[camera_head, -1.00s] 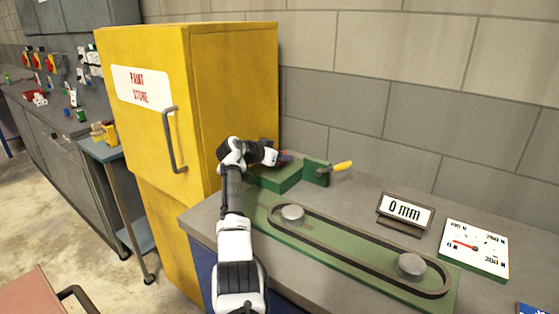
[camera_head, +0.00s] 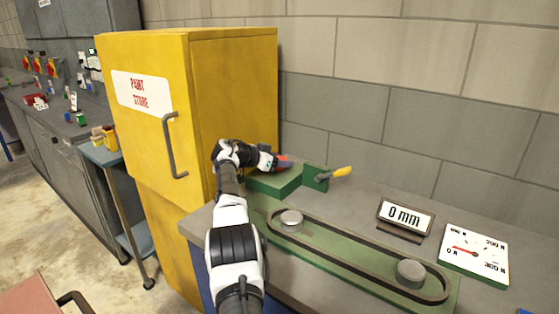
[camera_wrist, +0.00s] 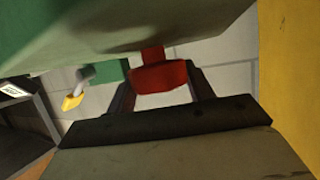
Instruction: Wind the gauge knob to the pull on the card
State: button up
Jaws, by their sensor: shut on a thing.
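A red knob (camera_head: 284,163) shows at the far end of a green block (camera_head: 274,181) at the back left of the bench. It also shows in the wrist view (camera_wrist: 158,77), between my two dark fingers. My gripper (camera_wrist: 162,82) is shut on this red knob; in the head view my gripper (camera_head: 270,160) hides part of it. A white gauge dial (camera_head: 474,254) lies at the right, its red needle pointing left, near the 0 N mark. No card with a readable pull is in view; only a blue scrap (camera_head: 524,311) shows at the bottom right edge.
A belt (camera_head: 345,262) runs around two grey pulleys on a green plate. A yellow-handled lever (camera_head: 340,172) stands right of the block. A display (camera_head: 405,216) reads 0 mm. A yellow cabinet (camera_head: 235,95) stands close on the left, and a block wall is behind.

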jog(key=shift+a+f, duration=0.1)
jog(key=shift+a, duration=0.1)
jog(key=o, duration=1)
jog(key=shift+a, duration=0.1)
jog(key=shift+d, duration=0.2)
jog(key=shift+s+a, duration=0.1)
jog(key=shift+b+v, duration=1.1)
jog(key=shift+b, duration=0.1)
jog(key=b+v, duration=0.2)
jog(key=v, duration=0.9)
jog(key=shift+s+a+r+b, duration=0.1)
jog(key=shift+a+r+b, duration=0.1)
jog(key=shift+b, duration=0.15)
